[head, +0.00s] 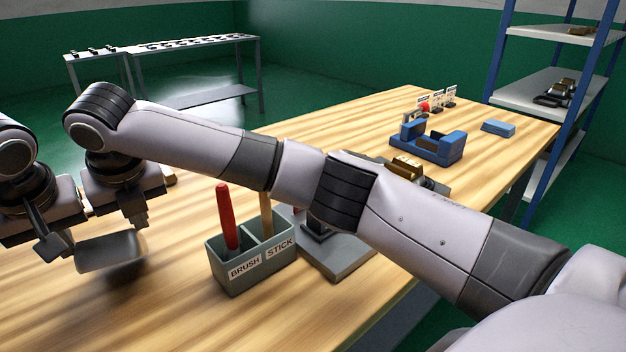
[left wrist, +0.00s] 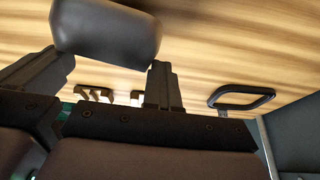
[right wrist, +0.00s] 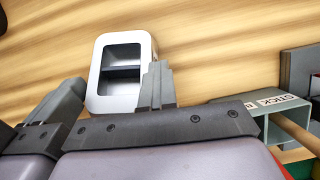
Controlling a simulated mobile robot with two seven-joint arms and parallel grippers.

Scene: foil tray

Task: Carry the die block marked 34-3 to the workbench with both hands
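A dark grey block with rounded corners (head: 108,251) is over the left part of the wooden workbench in the head view; no 34-3 mark is readable. My left gripper (head: 46,240) is at its left, with fingers spread. In the left wrist view the block (left wrist: 108,28) is dark and smooth, just beyond the spread fingertips. My right gripper (head: 137,215) is above its right end. In the right wrist view it shows a pale rim (right wrist: 93,80) around a dark recess, in front of the spread fingers. I cannot tell whether any finger touches it.
A grey holder (head: 240,280) marked BRUSH and STICK stands right of the grippers, under my right arm. Blue fixtures (head: 428,145) and a blue block (head: 498,128) are further back. A metal rack (head: 205,95) stands behind left, shelves (head: 540,90) right. Free wood (head: 180,310) lies in front.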

